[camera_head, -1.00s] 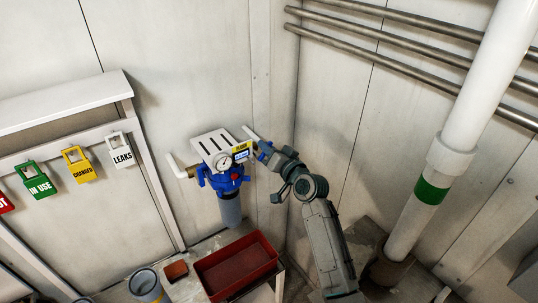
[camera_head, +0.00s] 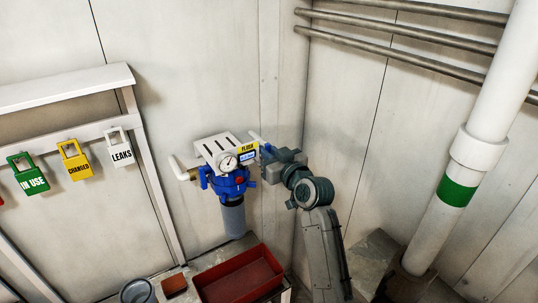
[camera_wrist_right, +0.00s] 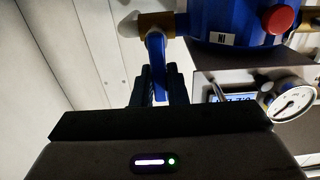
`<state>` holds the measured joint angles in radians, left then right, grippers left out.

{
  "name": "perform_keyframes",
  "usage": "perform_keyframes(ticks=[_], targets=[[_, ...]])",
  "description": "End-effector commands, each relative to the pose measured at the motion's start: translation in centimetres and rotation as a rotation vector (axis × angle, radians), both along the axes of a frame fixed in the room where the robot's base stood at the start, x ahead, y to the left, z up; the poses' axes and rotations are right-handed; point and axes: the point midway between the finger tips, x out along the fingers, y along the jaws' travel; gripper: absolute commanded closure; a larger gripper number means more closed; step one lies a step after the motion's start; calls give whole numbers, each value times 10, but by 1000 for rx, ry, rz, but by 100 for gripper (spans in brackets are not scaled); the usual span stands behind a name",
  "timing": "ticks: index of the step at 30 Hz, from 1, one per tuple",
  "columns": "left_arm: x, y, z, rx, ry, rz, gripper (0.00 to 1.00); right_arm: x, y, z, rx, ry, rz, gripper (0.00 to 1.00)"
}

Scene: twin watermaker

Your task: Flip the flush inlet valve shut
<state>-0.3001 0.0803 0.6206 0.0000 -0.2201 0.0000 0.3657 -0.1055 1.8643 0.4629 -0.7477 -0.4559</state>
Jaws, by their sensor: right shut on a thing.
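The flush inlet valve is a brass body (camera_wrist_right: 157,24) with a blue lever (camera_wrist_right: 156,62), on the side of the blue filter head (camera_wrist_right: 232,22) marked IN. In the head view the blue filter unit (camera_head: 228,183) hangs on the wall, and the valve at its right is mostly hidden by my gripper. My right gripper (camera_head: 268,157) is at this right side. In the right wrist view my right gripper (camera_wrist_right: 160,88) is shut on the blue lever, which stands between its two dark fingers. My left gripper is out of view.
A white bracket (camera_head: 213,148) with a yellow FLUSH label and a round gauge (camera_head: 228,163) sits close left of my gripper. A red tray (camera_head: 240,275) lies below. A thick white pipe (camera_head: 478,150) stands at the right.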

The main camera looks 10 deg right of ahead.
Motion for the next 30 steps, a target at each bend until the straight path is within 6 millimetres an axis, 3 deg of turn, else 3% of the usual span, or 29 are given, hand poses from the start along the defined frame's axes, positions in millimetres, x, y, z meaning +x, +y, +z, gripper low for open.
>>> perform_keyframes(ticks=[14,15,18,30], targets=[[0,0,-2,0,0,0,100,0,1,0,-14,-5,0,100],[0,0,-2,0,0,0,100,0,1,0,-14,-5,0,83],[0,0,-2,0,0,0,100,0,1,0,-14,-5,0,65],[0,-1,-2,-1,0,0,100,0,1,0,-12,-3,1,65]])
